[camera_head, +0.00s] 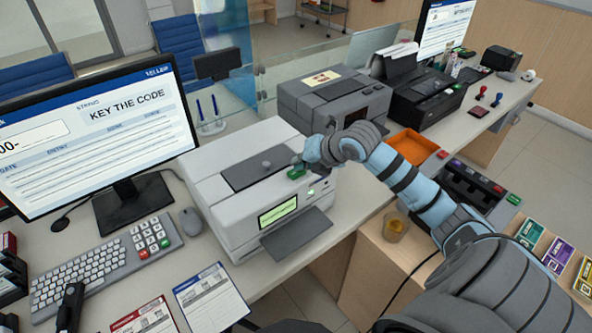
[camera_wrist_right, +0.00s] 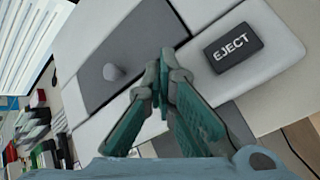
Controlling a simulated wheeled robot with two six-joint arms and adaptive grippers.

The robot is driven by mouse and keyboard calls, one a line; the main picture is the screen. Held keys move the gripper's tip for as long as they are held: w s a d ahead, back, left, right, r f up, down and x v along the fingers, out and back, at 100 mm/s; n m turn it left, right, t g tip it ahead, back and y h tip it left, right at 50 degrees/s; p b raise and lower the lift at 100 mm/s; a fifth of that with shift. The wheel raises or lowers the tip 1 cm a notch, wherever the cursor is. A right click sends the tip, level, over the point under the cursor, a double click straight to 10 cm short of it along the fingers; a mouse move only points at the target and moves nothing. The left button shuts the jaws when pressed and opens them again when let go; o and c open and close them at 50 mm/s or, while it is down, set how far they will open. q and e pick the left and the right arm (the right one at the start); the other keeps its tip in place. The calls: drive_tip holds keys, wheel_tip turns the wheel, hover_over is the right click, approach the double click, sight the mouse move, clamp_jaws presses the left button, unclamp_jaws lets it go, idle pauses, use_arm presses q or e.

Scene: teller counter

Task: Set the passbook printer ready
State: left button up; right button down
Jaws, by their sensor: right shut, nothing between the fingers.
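The passbook printer (camera_head: 220,190) is a pale grey box on the counter, with a dark top panel (camera_head: 262,168) carrying a small round knob. Its front has a lit green display (camera_head: 278,212), a small green light and a dark tray (camera_head: 296,234) sticking out. My right gripper (camera_head: 298,172) is shut and empty over the printer's right top. In the right wrist view, its green fingertips (camera_wrist_right: 165,62) lie between the knob (camera_wrist_right: 113,72) and a dark EJECT key (camera_wrist_right: 233,50); contact cannot be told. My left gripper is not in view.
A monitor (camera_head: 95,130) reading "KEY THE CODE" stands left, with a keyboard (camera_head: 105,264) and mouse (camera_head: 190,221) before it. Forms (camera_head: 210,296) lie at the front. A grey machine (camera_head: 333,95) and a black printer (camera_head: 425,95) stand behind; an orange tray (camera_head: 413,147) sits right.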

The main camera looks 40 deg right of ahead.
drive_tip(key=shift+r+p, duration=0.45)
drive_tip(key=shift+r, duration=0.35)
wheel_tip(320, 180, up, 5)
drive_tip(key=p, duration=0.3)
drive_tip(key=shift+p, duration=0.4)
